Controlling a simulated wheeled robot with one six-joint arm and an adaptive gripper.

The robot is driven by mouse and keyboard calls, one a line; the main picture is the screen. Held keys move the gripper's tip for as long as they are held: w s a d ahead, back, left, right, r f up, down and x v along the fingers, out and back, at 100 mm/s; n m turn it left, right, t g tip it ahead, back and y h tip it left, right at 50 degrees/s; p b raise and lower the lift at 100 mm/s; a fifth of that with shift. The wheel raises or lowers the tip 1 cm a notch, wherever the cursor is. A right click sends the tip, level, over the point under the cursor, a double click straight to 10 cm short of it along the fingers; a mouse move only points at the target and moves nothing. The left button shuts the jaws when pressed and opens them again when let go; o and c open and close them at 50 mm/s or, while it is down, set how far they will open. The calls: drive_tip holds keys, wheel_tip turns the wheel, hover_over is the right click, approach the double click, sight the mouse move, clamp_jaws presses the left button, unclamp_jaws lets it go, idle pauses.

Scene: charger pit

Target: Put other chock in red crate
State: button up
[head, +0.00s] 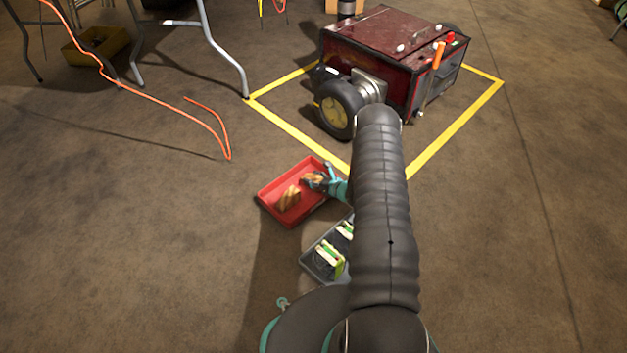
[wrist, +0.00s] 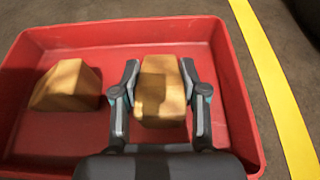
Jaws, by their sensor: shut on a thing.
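A wooden chock (wrist: 160,92) is between the two fingers of my gripper (wrist: 160,100), which is shut on it. The held chock is over the right half of the red crate (wrist: 228,85); I cannot tell whether it touches the crate's floor. Another wooden chock (wrist: 67,86) lies in the left part of the crate, apart from the gripper. In the head view the red crate (head: 273,213) sits on the floor with the resting chock (head: 289,197) in it. My gripper (head: 318,181) is over its right side, partly hiding the held chock.
A dark tray (head: 313,262) with green and white items stands just in front of the crate, partly hidden by my arm. A dark red wheeled machine (head: 390,55) stands inside a yellow floor outline (head: 458,124). An orange cable (head: 165,104) lies at left.

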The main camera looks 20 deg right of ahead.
drive_tip(key=shift+f, duration=0.25)
drive_tip(key=o, duration=1.2)
